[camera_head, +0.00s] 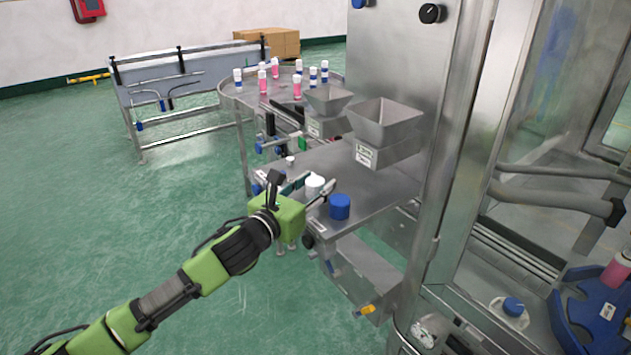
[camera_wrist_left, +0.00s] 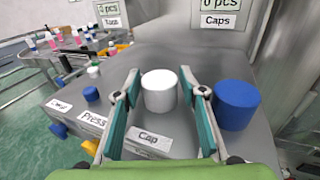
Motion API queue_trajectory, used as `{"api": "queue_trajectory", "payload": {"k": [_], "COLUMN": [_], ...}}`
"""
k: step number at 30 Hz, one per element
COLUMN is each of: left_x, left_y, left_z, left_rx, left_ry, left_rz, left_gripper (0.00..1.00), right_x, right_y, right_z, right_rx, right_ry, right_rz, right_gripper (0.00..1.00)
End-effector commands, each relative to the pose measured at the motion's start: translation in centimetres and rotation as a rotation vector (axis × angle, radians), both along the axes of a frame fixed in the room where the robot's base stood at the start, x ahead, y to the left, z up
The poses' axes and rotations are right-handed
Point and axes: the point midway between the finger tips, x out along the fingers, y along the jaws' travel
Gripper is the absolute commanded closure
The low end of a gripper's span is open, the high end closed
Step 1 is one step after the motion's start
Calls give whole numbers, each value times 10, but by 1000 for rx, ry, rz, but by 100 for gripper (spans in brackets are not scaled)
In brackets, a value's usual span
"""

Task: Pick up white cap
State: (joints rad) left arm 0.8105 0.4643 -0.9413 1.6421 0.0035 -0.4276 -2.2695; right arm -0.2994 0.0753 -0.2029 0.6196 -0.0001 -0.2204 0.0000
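The white cap (camera_head: 314,186) stands upright on the steel table of the machine; it also shows in the left wrist view (camera_wrist_left: 159,92). My left gripper (camera_head: 317,181) is open at the table's front edge. In the left wrist view its two teal fingers (camera_wrist_left: 159,80) reach along both sides of the white cap, with the cap between the fingertips. I see no clear grip on it, and the cap rests on the table. My right gripper is not in view.
A larger blue cap (camera_head: 340,207) stands close to the right of the gripper. Small caps stand to the left. Steel hoppers (camera_head: 384,122) sit behind, and a round table (camera_head: 236,96) holds several bottles. A "Cap" label (camera_wrist_left: 148,140) lies in front of the white cap.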

Motion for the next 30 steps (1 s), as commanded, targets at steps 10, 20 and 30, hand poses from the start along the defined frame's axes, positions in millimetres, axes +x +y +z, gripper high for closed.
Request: {"api": "queue_trajectory", "payload": {"k": [10, 20, 30], "left_x": [3, 3, 3], "left_y": [-2, -2, -1], "left_z": [0, 0, 14], "left_rx": [-1, -1, 1], "left_ry": [1, 1, -4], "left_rz": [0, 0, 0], "left_gripper": [73, 78, 78], "right_x": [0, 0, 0], "right_y": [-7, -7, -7], "right_z": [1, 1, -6], "right_rx": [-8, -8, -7], "right_ry": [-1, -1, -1], "right_rz": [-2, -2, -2], "right_gripper": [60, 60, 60]}}
